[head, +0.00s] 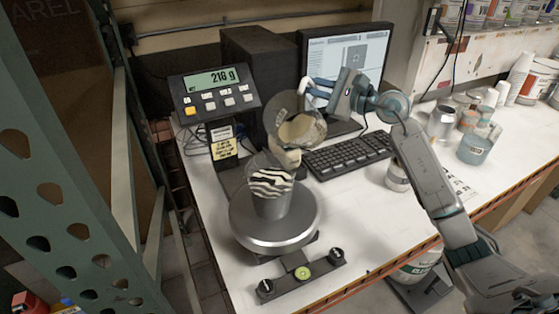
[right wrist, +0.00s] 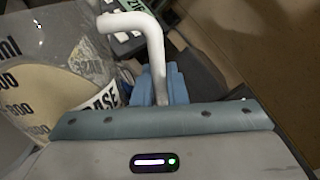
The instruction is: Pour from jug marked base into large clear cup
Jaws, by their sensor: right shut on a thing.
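The clear jug (head: 299,132) holds cream-coloured liquid and is tilted, its lower lip above the cup. In the right wrist view the jug (right wrist: 60,85) shows printed marks and a label reading "BASE". My right gripper (head: 322,88) is shut on its white handle, which also shows between the blue fingers in the right wrist view (right wrist: 152,48). The large clear cup (head: 271,205) stands upright on the scale's round plate (head: 255,236). Black and white stripes show in its upper part. I cannot tell whether liquid is flowing. My left gripper is not in view.
The scale display (head: 211,79) appears to read 218 g. A monitor (head: 350,50) and keyboard (head: 348,154) stand behind and right of the cup. Cans and cups crowd the table's right side. A green perforated rack post (head: 60,170) stands at left.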

